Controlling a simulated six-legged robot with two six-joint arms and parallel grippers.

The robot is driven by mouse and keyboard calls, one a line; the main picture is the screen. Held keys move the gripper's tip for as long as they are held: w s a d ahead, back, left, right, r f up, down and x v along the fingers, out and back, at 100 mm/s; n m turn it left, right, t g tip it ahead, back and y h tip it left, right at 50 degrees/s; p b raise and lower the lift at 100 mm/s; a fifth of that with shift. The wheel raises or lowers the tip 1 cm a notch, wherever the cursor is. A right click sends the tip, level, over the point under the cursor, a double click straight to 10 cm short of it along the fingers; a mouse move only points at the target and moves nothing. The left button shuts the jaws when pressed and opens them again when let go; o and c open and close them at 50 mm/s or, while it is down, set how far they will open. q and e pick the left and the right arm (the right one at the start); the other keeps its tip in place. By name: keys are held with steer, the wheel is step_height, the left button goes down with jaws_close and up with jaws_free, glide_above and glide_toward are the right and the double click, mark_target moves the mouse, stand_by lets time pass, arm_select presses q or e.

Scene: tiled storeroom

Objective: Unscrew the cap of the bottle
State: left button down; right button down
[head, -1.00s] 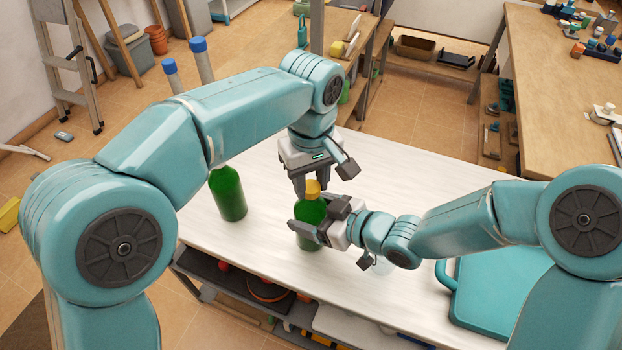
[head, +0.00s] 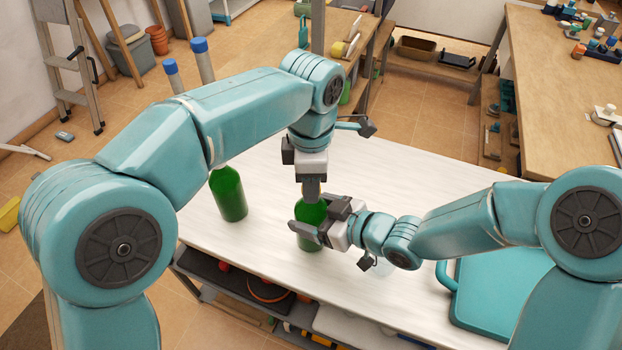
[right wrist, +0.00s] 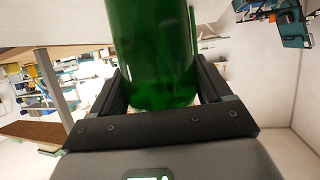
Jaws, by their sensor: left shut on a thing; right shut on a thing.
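The green bottle (head: 311,210) stands upright on the white table in the head view. My right gripper (head: 316,225) is shut around its body from the right. The right wrist view also shows the green bottle (right wrist: 155,50) between both fingers. My left gripper (head: 312,188) points straight down over the bottle's top and is shut on the cap. The cap is hidden behind its fingers now; it showed yellow earlier.
Another green bottle (head: 228,194) stands on the white table (head: 390,170) to the left. A teal flat case or tray (head: 505,300) lies at the table's right end. Free table lies behind the grippers. A wooden workbench (head: 560,110) stands at the back right.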

arm_select(q)
steer(key=shift+r, duration=0.1)
steer(key=shift+r, duration=1)
steer(key=shift+r, duration=0.1)
steer(key=shift+r, duration=1.9)
arm_select(e)
jaws_free()
